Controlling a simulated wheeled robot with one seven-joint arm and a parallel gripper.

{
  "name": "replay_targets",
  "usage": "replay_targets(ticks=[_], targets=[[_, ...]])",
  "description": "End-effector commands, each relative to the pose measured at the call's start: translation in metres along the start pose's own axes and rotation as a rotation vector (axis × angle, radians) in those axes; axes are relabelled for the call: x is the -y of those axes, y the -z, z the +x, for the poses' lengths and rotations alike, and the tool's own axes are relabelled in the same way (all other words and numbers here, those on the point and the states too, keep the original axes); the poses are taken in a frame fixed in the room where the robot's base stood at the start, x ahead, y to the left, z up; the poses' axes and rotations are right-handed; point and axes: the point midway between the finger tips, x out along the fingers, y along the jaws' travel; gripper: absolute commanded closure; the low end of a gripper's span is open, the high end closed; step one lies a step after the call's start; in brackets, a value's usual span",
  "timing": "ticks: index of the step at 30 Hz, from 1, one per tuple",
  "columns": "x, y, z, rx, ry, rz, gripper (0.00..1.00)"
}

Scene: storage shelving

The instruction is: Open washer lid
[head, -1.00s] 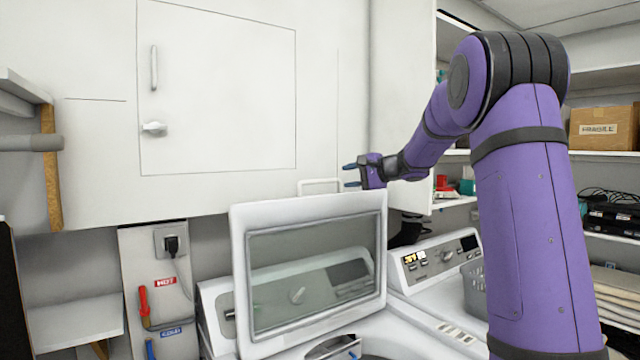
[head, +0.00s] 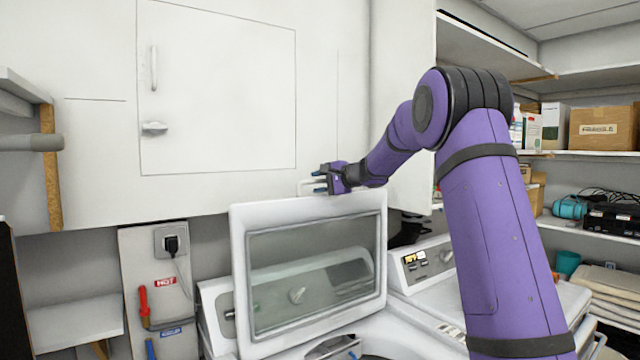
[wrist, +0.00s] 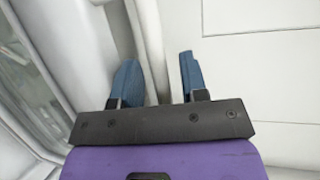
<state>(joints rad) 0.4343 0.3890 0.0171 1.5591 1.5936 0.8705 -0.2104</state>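The washer lid (head: 308,208), a white frame with a glass window, stands raised and nearly upright on the white washer. A thin white handle loop shows at its top edge (head: 318,183). My gripper (head: 320,179) is at the top of the lid, beside this loop, its fingers pointing left. In the wrist view my gripper (wrist: 158,76) has its two blue fingers spread apart, with a pale strip visible between them. The lid's glass (wrist: 28,85) shows at the left of that view. I cannot tell whether the fingers touch the lid.
A white cabinet (head: 220,85) hangs behind the lid. A second white machine with a control panel (head: 425,258) stands to the right. Shelves with boxes (head: 600,127) fill the far right. Pipes and a plug (head: 171,245) are on the wall at left.

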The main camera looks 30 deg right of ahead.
Motion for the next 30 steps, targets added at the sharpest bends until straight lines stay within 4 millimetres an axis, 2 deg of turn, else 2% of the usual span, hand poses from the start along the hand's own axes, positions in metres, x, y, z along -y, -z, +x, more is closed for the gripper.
replay_targets(ticks=[5,10,18,30], targets=[[0.0,0.0,0.0,0.0,0.0,0.0,0.62],[0.0,0.0,0.0,0.0,0.0,0.0,1.0],[-0.002,-0.002,-0.007,-0.001,-0.001,0.001,1.0],[-0.026,-0.03,-0.076,-0.002,-0.003,0.002,1.0]])
